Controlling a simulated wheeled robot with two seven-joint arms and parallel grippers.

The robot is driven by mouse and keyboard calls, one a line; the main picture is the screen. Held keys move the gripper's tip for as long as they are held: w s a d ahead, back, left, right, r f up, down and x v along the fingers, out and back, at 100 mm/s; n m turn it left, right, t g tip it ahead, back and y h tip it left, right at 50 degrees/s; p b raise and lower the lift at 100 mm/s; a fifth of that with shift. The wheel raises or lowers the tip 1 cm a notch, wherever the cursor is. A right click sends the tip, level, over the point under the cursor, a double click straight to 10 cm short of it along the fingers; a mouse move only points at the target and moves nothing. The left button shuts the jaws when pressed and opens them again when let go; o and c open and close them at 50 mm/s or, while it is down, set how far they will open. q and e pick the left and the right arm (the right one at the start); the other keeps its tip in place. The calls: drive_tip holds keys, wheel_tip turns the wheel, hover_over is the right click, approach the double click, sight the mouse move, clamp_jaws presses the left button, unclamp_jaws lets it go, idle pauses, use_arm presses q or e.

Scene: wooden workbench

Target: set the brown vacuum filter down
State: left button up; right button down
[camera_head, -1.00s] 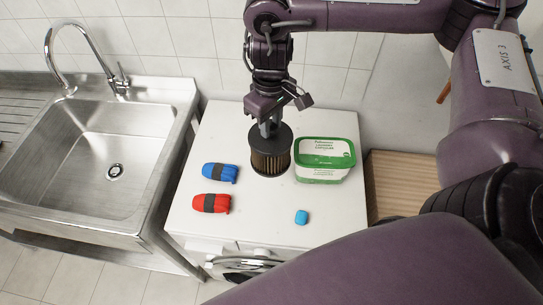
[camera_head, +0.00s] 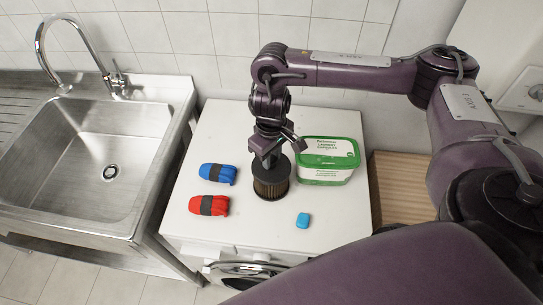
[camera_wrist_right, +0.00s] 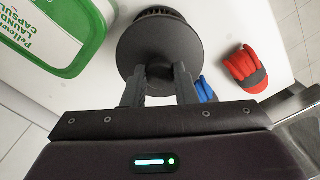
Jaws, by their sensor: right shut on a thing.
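The brown vacuum filter (camera_head: 271,185) is a ribbed cylinder with black ends. It is upright at the white top of the washing machine (camera_head: 245,225), left of the green and white capsule box. I cannot tell whether its base touches the surface. My right gripper (camera_head: 267,157) is above it, shut on its upper end. In the right wrist view, the two fingers (camera_wrist_right: 158,84) reach the filter's round black end disc (camera_wrist_right: 152,48), which hides most of the ribbed body. My left gripper is not in view.
The laundry capsule box (camera_head: 328,172) stands close to the filter's right. A blue bundle (camera_head: 218,173) and a red bundle (camera_head: 209,203) lie to the left. A small blue item (camera_head: 303,220) lies front right. A steel sink (camera_head: 90,160) is further left. The front middle surface is clear.

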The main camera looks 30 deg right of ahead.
drive_tip(key=c, duration=1.2)
unclamp_jaws()
drive_tip(key=shift+o, duration=0.2)
